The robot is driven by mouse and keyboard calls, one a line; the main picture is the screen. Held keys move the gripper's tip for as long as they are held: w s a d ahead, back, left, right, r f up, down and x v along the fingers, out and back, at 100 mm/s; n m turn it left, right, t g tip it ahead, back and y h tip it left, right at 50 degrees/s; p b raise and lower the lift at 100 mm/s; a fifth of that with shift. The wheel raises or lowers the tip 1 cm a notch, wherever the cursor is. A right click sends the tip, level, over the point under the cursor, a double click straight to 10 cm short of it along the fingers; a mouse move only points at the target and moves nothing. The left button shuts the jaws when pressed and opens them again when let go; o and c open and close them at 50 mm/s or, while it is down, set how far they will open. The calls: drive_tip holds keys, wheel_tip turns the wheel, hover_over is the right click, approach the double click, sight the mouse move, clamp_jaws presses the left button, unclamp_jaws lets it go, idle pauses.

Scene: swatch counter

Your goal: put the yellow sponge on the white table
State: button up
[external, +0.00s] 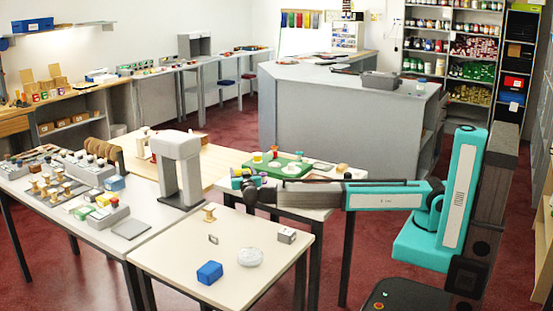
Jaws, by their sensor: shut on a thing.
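My gripper (249,192) is at the left end of my outstretched arm, small and dark in the external view. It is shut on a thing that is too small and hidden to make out. It is over the left part of the small table with the green tray, close to small purple and green items (238,178). A yellow block (104,200) lies on the long left table among coloured blocks; I cannot tell whether it is the sponge. A pale, whitish table (185,262) stands in front, below and left of my gripper.
The pale table holds a blue block (209,272), a white round dish (250,257), a small grey-white box (286,235) and a wooden spool-shaped piece (209,212). A grey arch-shaped machine (168,165) stands behind it. The green tray (280,168) holds small items.

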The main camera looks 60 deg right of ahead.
drive_tip(key=shift+f, duration=0.25)
drive_tip(key=o, duration=1.2)
drive_tip(key=shift+v, duration=0.85)
drive_tip(key=v, duration=0.3)
drive_tip(key=shift+s+a+b, duration=0.2)
drive_tip(key=shift+b, duration=0.2)
drive_tip(key=shift+d+r, duration=0.1)
drive_tip(key=shift+r, duration=3.45)
drive_tip(key=shift+w, duration=0.1)
